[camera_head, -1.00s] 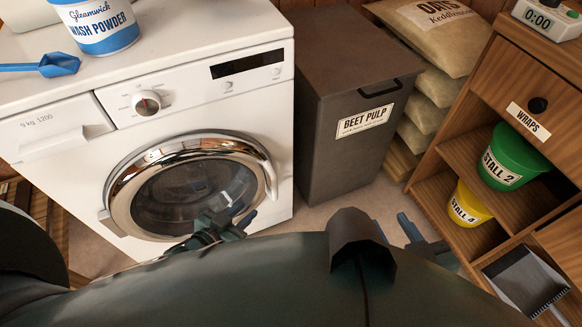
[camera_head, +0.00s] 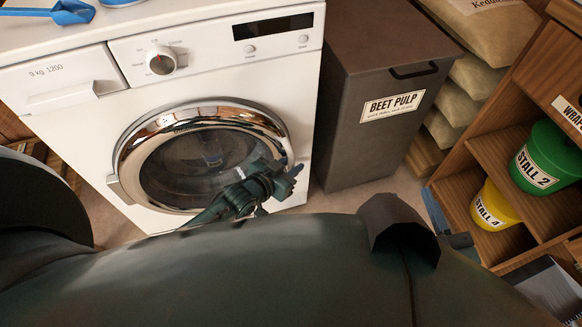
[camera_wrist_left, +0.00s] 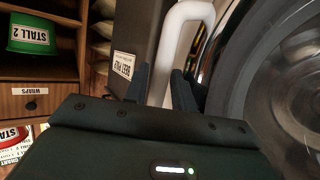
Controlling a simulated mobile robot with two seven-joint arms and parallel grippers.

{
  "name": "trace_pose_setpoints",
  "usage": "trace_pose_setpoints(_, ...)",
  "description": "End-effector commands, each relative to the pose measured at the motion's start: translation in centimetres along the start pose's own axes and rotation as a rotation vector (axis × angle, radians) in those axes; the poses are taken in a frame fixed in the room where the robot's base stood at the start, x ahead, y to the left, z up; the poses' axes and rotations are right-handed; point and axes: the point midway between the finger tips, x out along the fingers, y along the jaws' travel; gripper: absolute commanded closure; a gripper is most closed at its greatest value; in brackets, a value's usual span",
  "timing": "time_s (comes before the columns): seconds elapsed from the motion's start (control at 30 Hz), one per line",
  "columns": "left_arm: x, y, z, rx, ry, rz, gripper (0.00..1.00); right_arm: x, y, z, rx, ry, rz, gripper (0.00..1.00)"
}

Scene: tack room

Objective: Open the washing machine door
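The white washing machine (camera_head: 85,135) stands at left with its round chrome-rimmed door (camera_head: 135,150) shut. The door's pale handle (camera_wrist_left: 178,45) is on the right side of the door and shows clearly in the left wrist view. My left gripper (camera_head: 284,172) is in front of the door's right edge, by the handle. In the left wrist view its two dark fingers (camera_wrist_left: 160,88) are apart, with the handle showing between them; I cannot tell whether they touch it.
A dark beet pulp bin (camera_head: 360,150) stands close to the machine's right side. Pale sacks (camera_head: 480,75) are behind it. A wooden shelf unit (camera_head: 500,150) with a green bucket (camera_head: 548,155) and a yellow bucket (camera_head: 492,208) is at right. A blue scoop (camera_head: 70,12) lies on top of the machine.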

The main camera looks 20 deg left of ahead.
Motion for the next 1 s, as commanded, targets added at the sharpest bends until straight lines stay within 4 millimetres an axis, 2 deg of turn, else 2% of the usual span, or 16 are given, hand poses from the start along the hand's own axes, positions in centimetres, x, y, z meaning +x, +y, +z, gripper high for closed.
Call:
trace_pose_setpoints(0.33, 0.34, 0.02, -0.03, 0.0, 0.0, 0.0, 0.75, 0.01, -0.07, -0.07, -0.005, 0.012, -0.002, 0.64)
trace_pose_setpoints(0.63, 0.32, 0.02, -0.03, 0.0, 0.0, 0.0, 1.0, 0.02, -0.04, -0.07, -0.005, 0.012, -0.001, 0.64)
trace_pose_setpoints(1.0, 0.3, 0.01, -0.02, 0.0, 0.0, 0.0, 1.0, 0.02, -0.03, -0.07, -0.004, 0.011, -0.001, 0.64)
